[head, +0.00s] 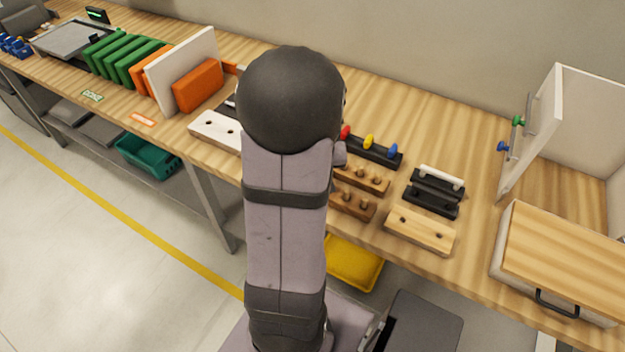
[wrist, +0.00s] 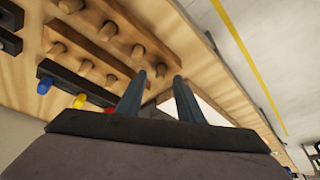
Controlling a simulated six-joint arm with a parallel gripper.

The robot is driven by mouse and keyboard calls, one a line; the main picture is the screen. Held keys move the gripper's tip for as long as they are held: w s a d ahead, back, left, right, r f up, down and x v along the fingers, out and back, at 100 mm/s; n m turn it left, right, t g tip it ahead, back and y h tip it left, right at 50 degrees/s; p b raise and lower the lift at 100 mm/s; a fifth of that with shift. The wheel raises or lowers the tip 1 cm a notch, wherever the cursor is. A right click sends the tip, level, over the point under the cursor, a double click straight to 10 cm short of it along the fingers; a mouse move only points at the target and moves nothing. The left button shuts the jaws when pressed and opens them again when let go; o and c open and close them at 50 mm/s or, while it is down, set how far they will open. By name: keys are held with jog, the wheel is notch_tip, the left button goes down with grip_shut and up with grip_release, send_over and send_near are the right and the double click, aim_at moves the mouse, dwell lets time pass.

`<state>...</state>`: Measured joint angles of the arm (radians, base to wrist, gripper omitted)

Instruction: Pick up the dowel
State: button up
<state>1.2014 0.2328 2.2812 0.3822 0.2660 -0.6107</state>
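Two brown wooden racks hold short upright wooden dowels; in the head view the rear rack (head: 365,180) and front rack (head: 352,204) stand just right of my arm, which partly hides them. In the wrist view, one rack (wrist: 165,35) has a row of dowels, including one dowel (wrist: 137,52) left of my fingers. My gripper (wrist: 160,76) is open, with its two fingers apart. My gripper is hidden behind my arm in the head view.
A black rack (head: 378,153) with red, yellow and blue pieces stands behind the brown racks. A black holder (head: 433,192) with a white rod and a pale wooden block (head: 420,230) stand to the right. A white block with holes (head: 213,130) lies left of my arm.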

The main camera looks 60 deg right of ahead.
jog(key=shift+x, duration=0.8)
grip_shut()
notch_tip(320, 180, up, 10)
dwell(0.3)
